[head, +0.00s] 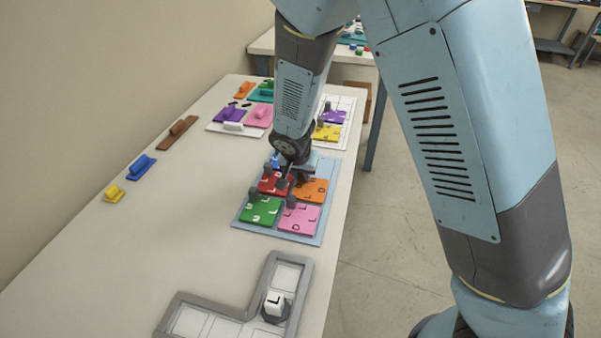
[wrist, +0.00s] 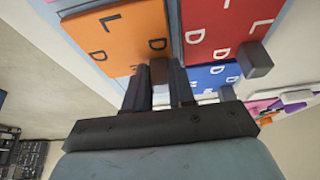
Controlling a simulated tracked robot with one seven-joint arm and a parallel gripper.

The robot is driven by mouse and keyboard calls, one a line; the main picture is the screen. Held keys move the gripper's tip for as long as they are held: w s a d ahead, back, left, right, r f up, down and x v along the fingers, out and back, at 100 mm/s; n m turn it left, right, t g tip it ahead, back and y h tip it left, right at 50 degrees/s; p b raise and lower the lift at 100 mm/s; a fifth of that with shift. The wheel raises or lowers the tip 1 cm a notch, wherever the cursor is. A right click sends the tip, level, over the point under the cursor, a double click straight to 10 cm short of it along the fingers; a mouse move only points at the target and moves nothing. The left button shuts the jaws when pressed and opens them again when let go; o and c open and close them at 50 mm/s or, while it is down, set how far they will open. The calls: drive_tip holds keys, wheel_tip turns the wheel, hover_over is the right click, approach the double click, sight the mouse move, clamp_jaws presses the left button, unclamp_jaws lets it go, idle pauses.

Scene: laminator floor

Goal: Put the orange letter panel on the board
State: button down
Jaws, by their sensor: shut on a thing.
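The orange letter panel (head: 313,190) is at the right side of the light-blue board (head: 238,224), beside the red panel (head: 270,186) and behind the pink one (head: 299,219). In the wrist view the orange panel (wrist: 115,35) shows letters L and D and lies close along the red panel (wrist: 225,28). My gripper (head: 304,175) is low over the board's far part. In the wrist view its fingers (wrist: 160,82) are shut on the orange panel's short dark knob (wrist: 158,70). I cannot tell whether the panel fully touches the board.
A green panel (head: 260,209) and a blue panel (wrist: 208,76) share the board. Dark knobs stand up from the panels. A grey tray (head: 225,305) with a white letter block (head: 275,303) is nearer. Yellow, blue and brown handled tools lie left. The table's right edge is close.

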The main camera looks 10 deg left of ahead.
drive_tip(key=shift+f, duration=0.1)
drive_tip(key=c, duration=1)
unclamp_jaws()
drive_tip(key=shift+o, duration=0.2)
drive_tip(key=v, duration=1.2)
